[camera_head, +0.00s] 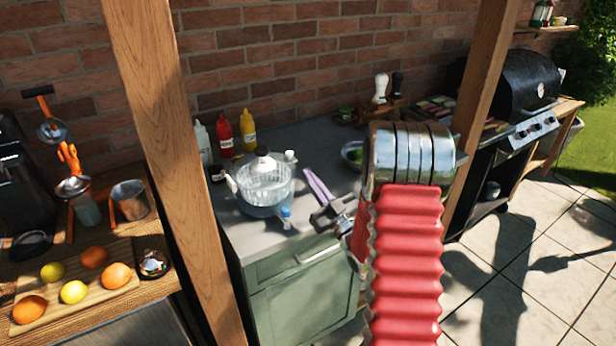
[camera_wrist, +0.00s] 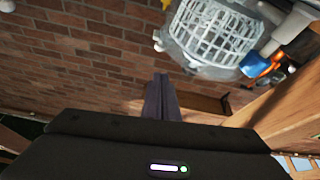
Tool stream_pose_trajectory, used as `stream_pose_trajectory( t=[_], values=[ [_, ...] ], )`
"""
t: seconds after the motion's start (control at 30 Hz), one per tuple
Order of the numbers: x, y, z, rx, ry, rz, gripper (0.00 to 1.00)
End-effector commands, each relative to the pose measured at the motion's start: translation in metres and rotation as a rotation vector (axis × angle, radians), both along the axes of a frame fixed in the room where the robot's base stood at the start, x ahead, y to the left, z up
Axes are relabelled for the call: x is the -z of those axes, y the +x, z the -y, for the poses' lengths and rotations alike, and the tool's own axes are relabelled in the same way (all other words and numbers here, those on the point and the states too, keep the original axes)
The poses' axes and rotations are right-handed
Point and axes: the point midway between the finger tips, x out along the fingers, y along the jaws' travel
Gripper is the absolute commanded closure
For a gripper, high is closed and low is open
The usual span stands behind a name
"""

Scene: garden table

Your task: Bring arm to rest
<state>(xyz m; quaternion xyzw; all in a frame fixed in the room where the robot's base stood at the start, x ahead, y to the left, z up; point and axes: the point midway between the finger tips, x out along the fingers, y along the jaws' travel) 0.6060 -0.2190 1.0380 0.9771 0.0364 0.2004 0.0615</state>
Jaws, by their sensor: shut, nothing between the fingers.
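My gripper (camera_head: 312,178) is in the middle of the head view, over the grey countertop and just right of the clear salad spinner (camera_head: 266,182). Its two narrow purple-grey fingers lie together, with nothing between them. In the wrist view the closed fingers (camera_wrist: 160,84) point toward the brick wall. The spinner's white basket also shows in the wrist view (camera_wrist: 215,32), at the upper right. My red-sleeved arm, with its metal joint, is still raised in front of the counter and hides part of it.
Wooden posts (camera_head: 165,150) and (camera_head: 483,80) stand left and right of the counter (camera_head: 300,140). Red (camera_head: 226,134) and yellow (camera_head: 248,130) bottles stand behind the spinner. A glass bowl (camera_head: 352,154) is partly behind my arm. A black grill (camera_head: 510,80) is at the right.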

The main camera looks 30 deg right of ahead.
Motion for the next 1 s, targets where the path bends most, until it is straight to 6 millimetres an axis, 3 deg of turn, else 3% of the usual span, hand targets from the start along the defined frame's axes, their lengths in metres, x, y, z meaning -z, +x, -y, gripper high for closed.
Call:
stream_pose_trajectory(
  t=[0.53, 0.8, 1.0],
  values=[
    [-0.007, 0.009, -0.008, 0.007, -0.016, -0.038, 1.0],
    [-0.027, 0.03, -0.024, 0.069, -0.065, -0.201, 1.0],
    [-0.042, 0.034, -0.037, 0.125, -0.087, -0.336, 1.0]
  ],
)
